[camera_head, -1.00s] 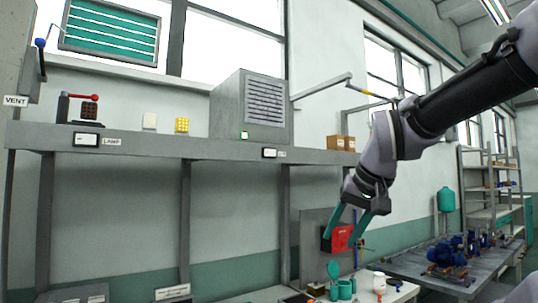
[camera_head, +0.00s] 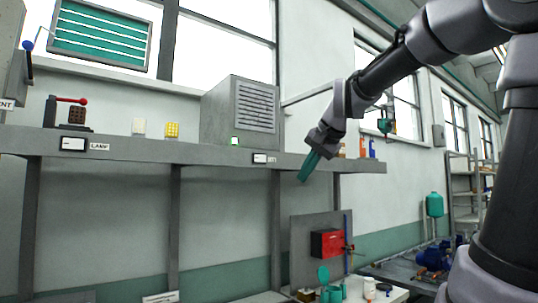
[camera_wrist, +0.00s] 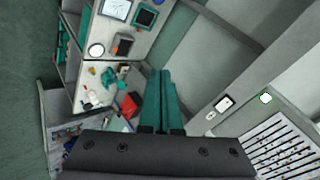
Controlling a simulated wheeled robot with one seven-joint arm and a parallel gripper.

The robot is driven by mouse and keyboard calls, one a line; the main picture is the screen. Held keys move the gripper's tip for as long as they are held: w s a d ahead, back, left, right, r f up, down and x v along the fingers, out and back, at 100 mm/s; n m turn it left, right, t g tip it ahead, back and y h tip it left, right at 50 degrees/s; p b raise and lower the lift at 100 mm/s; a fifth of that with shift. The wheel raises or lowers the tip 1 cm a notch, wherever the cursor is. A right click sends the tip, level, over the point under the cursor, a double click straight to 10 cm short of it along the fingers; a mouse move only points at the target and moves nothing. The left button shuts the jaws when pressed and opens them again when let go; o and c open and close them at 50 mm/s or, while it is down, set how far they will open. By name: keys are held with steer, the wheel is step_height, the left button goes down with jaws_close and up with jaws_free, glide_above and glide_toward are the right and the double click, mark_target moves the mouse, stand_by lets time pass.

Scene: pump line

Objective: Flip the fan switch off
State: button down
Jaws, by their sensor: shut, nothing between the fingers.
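A white rocker switch with a dark frame (camera_head: 265,158) sits on the front edge of the shelf, below the grey louvred box (camera_head: 241,112). Its label is too small to read. It also shows in the wrist view (camera_wrist: 223,103), right of my fingers. In the wrist view the fingers (camera_wrist: 162,88) lie together.
A similar switch (camera_head: 73,144) labelled LAMP is farther left on the shelf edge (camera_head: 130,152). A red-handled lever (camera_head: 70,101) and several small blocks stand above. A red box (camera_head: 326,243) on a panel and a bench with teal cups (camera_head: 333,292) are below.

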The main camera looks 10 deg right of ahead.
steer(key=w+r+m+t, duration=0.1)
steer(key=w+r+m, duration=0.2)
steer(key=w+r, duration=0.4)
steer(key=w+r+m+t, duration=0.1)
steer(key=w+r+m, duration=0.2)
steer(key=w+r, duration=0.4)
steer(key=w, duration=0.5)
steer(key=shift+d+r+t, duration=0.2)
steer(key=shift+d+t, duration=0.1)
steer(key=shift+d, duration=0.05)
steer(key=shift+w+f, duration=0.1)
steer(key=shift+w, duration=0.05)
glide_toward(266, 157)
step_height(266, 157, down, 4)
steer(key=w, duration=0.2)
steer(key=shift+w+a+r, duration=0.1)
steer(key=shift+w+a, duration=0.15)
steer(key=shift+w, duration=0.3)
steer(key=shift+w+a+r, duration=0.15)
steer(key=shift+w+a, duration=0.1)
steer(key=shift+w, duration=0.35)
steer(key=shift+w+a, duration=0.15)
steer(key=shift+w, duration=0.4)
steer(key=shift+w, duration=0.1)
